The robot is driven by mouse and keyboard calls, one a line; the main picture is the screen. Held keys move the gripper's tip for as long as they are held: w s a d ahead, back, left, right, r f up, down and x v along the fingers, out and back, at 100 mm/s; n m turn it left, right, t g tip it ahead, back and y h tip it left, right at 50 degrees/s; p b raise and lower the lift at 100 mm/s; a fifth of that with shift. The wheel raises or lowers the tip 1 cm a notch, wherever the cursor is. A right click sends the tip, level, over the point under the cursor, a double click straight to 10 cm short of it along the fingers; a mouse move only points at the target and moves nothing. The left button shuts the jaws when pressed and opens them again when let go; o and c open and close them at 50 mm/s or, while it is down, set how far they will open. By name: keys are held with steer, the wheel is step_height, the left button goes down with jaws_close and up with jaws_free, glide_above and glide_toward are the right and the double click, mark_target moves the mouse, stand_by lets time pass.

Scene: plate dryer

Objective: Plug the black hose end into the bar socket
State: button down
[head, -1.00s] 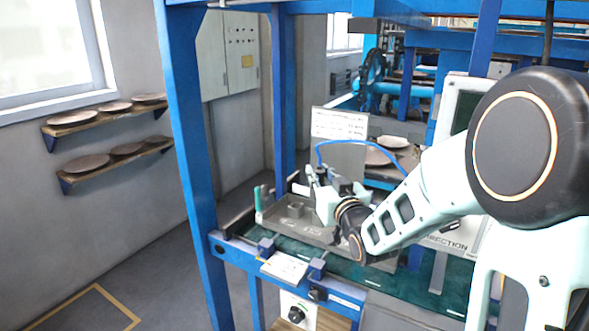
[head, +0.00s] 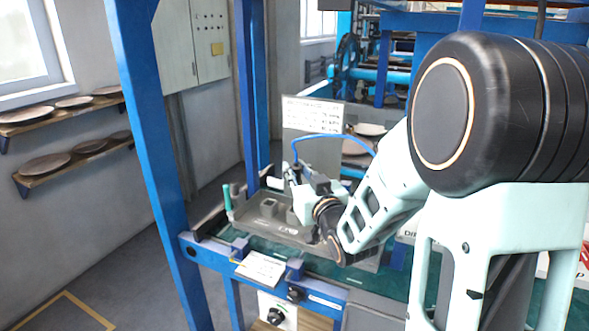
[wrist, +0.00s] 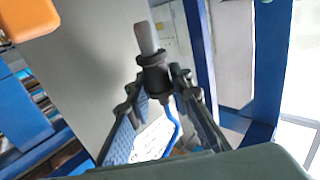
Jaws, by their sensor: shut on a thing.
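My gripper (wrist: 156,88) is shut on the black hose end (wrist: 154,62) in the wrist view. The hose end has a black ribbed collar and a grey cylindrical tip that points away from the fingers. The blue hose (wrist: 172,125) trails from it between the fingers. In the head view my gripper (head: 303,188) is small, above the grey tray, and partly hidden by my wrist. The blue hose (head: 330,136) arcs up and to the right there. I cannot make out the bar socket in either view.
A grey tray (head: 262,229) with raised blocks sits on the green bench surface (head: 322,266). A printed panel (head: 313,113) stands behind. Blue frame posts (head: 160,130) rise at the left. An orange block (wrist: 28,18) is at the wrist view's upper left.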

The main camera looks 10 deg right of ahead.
steer(key=shift+f+b, duration=0.9)
steer(key=shift+f, duration=1)
steer(key=shift+f+b, duration=1.35)
steer(key=shift+b, duration=0.15)
steer(key=shift+f+b, duration=0.55)
steer(key=shift+b, duration=0.25)
steer(key=c, duration=1.7)
jaws_free()
steer(key=shift+o, duration=0.2)
step_height(320, 180, up, 10)
steer(key=shift+r, duration=0.15)
steer(key=shift+w, duration=0.1)
